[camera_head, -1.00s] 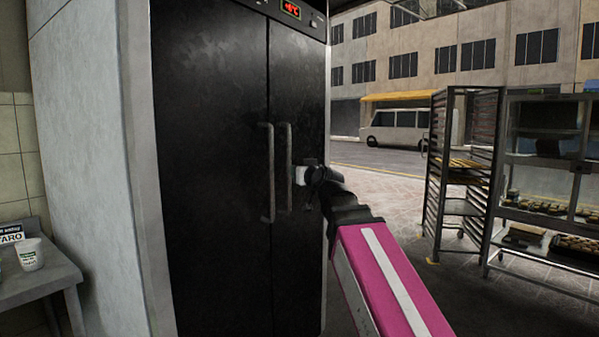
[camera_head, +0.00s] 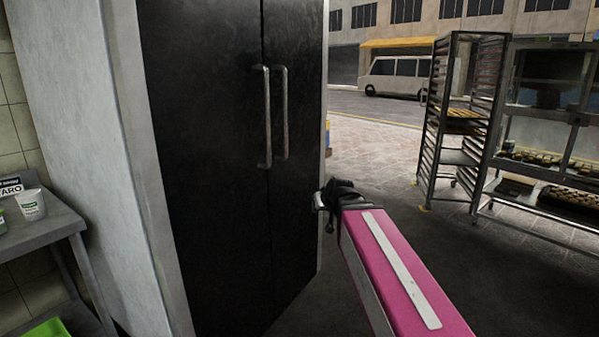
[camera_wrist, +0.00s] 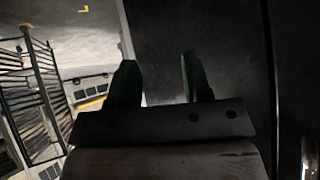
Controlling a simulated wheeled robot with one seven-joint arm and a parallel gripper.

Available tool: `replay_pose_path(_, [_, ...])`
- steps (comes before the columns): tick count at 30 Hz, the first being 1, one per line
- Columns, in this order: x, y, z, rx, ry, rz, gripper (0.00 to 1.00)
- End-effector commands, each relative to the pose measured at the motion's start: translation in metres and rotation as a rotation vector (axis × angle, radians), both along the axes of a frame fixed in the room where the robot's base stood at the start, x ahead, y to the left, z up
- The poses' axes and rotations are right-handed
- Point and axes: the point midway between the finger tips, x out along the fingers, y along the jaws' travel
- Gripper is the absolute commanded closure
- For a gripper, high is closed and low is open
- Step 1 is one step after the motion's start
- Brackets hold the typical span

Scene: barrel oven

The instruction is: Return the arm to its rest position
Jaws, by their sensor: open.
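My gripper (camera_head: 322,200) is at the end of my pink arm, beside the right edge of the dark two-door cabinet (camera_head: 215,150). It is below and to the right of the two vertical door handles (camera_head: 282,112) and apart from them. In the wrist view, the two fingers of my gripper (camera_wrist: 158,80) stand apart with nothing between them. The dark cabinet door fills much of the wrist view behind the fingers. Both cabinet doors look shut.
A wheeled tray rack (camera_head: 460,130) and a glass display case (camera_head: 550,120) with baked goods stand at the right. The floor between cabinet and rack is clear.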

Motion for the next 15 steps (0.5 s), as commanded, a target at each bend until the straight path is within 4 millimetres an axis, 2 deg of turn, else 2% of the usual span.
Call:
replay_pose_path(1, [-0.007,-0.008,-0.023,-0.012,0.054,-0.013,0.55])
replay_pose_path(6, [-0.033,-0.033,-0.089,-0.052,0.231,-0.057,0.55])
replay_pose_path(11, [-0.064,-0.057,-0.146,-0.089,0.397,-0.105,0.55])
replay_pose_path(15, [-0.096,-0.077,-0.192,-0.124,0.542,-0.148,0.55])
